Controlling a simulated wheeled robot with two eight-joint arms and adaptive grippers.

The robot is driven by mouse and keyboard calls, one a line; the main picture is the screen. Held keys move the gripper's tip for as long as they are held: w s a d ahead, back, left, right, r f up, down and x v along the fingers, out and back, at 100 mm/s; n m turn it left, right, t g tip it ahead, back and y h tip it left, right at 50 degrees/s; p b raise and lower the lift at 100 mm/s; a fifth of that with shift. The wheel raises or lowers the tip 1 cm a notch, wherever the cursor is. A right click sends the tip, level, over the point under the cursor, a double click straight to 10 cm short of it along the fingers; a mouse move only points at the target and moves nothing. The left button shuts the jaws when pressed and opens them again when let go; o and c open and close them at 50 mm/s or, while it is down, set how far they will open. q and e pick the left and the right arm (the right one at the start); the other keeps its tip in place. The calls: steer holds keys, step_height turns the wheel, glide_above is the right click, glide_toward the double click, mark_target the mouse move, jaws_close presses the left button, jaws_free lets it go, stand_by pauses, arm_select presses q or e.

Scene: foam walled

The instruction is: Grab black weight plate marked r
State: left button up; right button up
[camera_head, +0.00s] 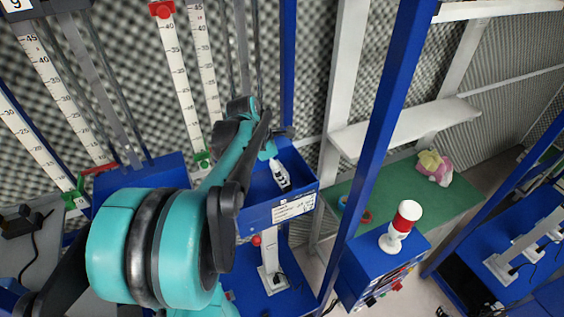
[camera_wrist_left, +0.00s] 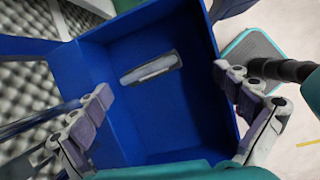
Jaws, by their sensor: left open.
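I cannot make out a black weight plate marked r in either view. My left arm reaches in from the lower left of the head view to a blue open bin (camera_head: 263,213). In the left wrist view my left gripper (camera_wrist_left: 168,112) is open and empty, its fingers spread over the same bin (camera_wrist_left: 120,32). A grey-white elongated object (camera_wrist_left: 151,68) lies on the bin floor between and beyond the fingers, apart from them; it also shows in the head view (camera_head: 279,174). My right gripper is not in view.
Upright white scales (camera_head: 180,75) and blue posts (camera_head: 385,130) stand around the bin. To the right, a red-and-white cylinder (camera_head: 403,219) stands on a blue box. A pink-and-yellow soft object (camera_head: 436,168) lies on a green surface (camera_head: 390,190) with some bare room.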

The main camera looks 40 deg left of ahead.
arm_select(q)
steer(key=w+f+n, duration=0.1)
steer(key=f, duration=0.4)
steer(key=w+a+f+n, duration=0.1)
steer(key=f, duration=0.1)
steer(key=shift+w+f+n, duration=0.3)
steer(key=shift+w+f, duration=0.05)
steer(key=shift+f, duration=0.05)
steer(key=c, duration=1.9)
